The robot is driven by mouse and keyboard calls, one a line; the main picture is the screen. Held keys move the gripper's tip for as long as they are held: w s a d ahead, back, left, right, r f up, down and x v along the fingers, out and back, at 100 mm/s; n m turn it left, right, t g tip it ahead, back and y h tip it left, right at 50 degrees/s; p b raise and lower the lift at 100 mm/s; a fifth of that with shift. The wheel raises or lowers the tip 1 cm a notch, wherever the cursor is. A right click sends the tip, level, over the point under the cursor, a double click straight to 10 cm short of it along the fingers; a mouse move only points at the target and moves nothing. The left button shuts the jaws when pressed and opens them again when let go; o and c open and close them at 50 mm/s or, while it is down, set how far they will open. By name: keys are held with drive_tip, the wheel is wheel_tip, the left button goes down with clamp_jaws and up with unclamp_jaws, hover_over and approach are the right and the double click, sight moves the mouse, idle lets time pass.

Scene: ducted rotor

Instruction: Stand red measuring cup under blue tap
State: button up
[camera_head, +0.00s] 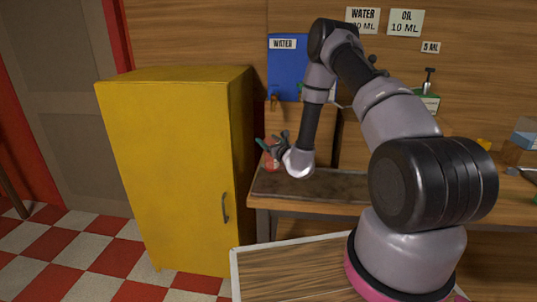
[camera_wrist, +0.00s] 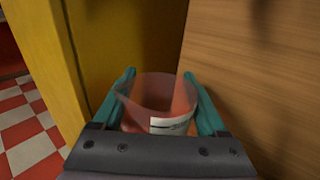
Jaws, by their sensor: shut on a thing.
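My gripper (camera_wrist: 165,88) is shut on the red measuring cup (camera_wrist: 150,88), a see-through reddish cup with a white label. Its teal fingers lie on both sides of the cup, which looks upright in the wrist view. In the head view the cup (camera_head: 270,161) shows partly behind my gripper (camera_head: 269,148), over the left end of the bench. The blue tank (camera_head: 287,68) labelled WATER hangs on the wooden wall, and its small tap (camera_head: 274,101) sticks out low on its left side. The cup is below this tap in the picture; I cannot tell whether it touches the bench.
A tall yellow cabinet (camera_head: 180,160) stands close on the left of the bench. The dark bench top (camera_head: 310,185) is bare in front of my gripper. Signs reading WATER (camera_head: 363,20) and OIL 10 ML (camera_head: 405,23) are on the wall.

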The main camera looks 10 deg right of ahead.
drive_tip(key=shift+d+f, duration=0.15)
drive_tip(key=shift+f, duration=1.95)
drive_tip(key=shift+f, duration=0.1)
